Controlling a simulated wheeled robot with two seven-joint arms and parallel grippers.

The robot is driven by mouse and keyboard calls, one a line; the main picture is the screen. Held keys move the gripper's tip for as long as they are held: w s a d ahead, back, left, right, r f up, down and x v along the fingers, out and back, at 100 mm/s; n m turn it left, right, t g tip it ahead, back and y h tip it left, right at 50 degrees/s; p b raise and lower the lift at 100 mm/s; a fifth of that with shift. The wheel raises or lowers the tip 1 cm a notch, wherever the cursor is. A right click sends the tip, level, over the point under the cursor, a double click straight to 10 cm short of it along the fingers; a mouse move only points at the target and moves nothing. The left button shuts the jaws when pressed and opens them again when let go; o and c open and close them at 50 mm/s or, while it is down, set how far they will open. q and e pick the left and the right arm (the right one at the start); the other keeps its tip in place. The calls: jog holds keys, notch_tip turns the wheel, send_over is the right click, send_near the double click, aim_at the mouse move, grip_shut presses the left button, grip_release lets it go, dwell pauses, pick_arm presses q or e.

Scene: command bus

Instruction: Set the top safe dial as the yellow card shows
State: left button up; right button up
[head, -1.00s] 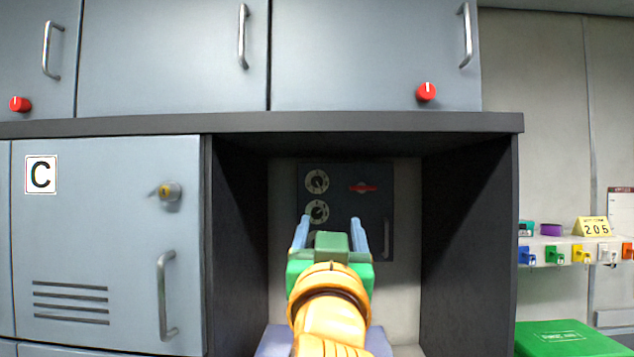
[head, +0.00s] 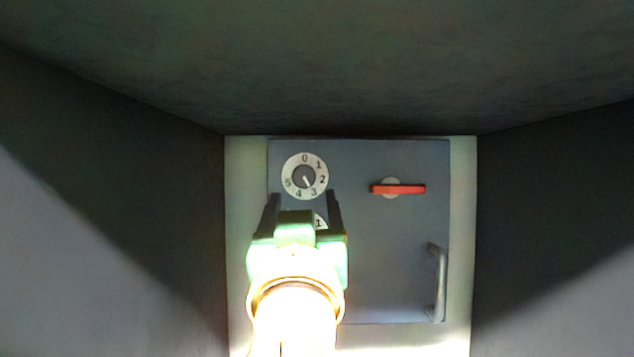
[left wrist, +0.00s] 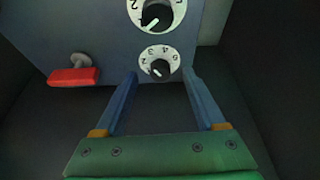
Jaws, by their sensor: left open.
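The top safe dial (head: 305,176) is a white ring numbered 0 to 5 with a dark knob. Its white pointer slants down and right, roughly toward 3. The lower dial (head: 321,222) is mostly hidden behind my left gripper (head: 305,198), which is open, its fingertips just below the top dial in the picture. In the upside-down left wrist view, my gripper (left wrist: 160,73) is open and empty, with the top dial (left wrist: 158,65) between and beyond its tips. The lower dial (left wrist: 157,12) sits at the picture's top edge. The yellow card and right gripper are out of view.
The grey safe door (head: 385,270) has a red handle (head: 398,189) right of the top dial and a pale pull bar (head: 437,283) at lower right. Dark recess walls (head: 560,210) and a ceiling (head: 330,70) enclose it. Space between gripper and red handle is clear.

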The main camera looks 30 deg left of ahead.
aim_at(304, 177)
pick_arm(q)
jog(key=r+p, duration=0.1)
jog(key=w+r+p, duration=0.1)
jog(key=r+p, duration=0.1)
jog(key=shift+w+a+r, duration=0.15)
jog(key=shift+a+r, duration=0.15)
jog(key=shift+a, duration=0.05)
jog(key=shift+w+a+f+p, duration=0.1)
jog(key=shift+w+a+p, duration=0.15)
jog(key=shift+w, duration=0.2)
jog(key=shift+w+a+f+p, duration=0.1)
jog(key=shift+w+a, duration=0.2)
jog(key=shift+w, duration=0.1)
jog(key=shift+w+a+f, duration=0.1)
jog(key=shift+w+f, duration=0.1)
jog(key=shift+w, duration=0.2)
jog(key=shift+s+r, duration=0.15)
jog(key=shift+s, duration=0.05)
jog(key=c, duration=0.6)
grip_shut()
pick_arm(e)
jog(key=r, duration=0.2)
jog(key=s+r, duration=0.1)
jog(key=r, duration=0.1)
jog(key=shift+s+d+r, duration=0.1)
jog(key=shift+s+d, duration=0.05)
